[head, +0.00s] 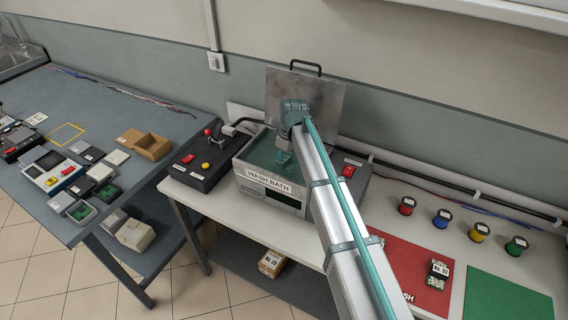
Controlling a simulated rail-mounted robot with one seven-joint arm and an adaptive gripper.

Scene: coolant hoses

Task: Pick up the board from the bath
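The wash bath (243,185) is a metal box with its name on the front and teal liquid inside, standing on the white bench. My gripper (283,157) points down over the bath's right part, with its tips low near the liquid. My arm crosses in front and hides the bath's right side. I cannot tell whether the gripper is open or shut, or whether it holds anything. I cannot make out a board in the bath.
An upright metal plate with a black handle (335,102) stands behind the bath. A black control box (205,160) with a red-knobbed lever is left of it. Right lie a red mat (405,262), a green mat (505,300) and several coloured spools (443,218).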

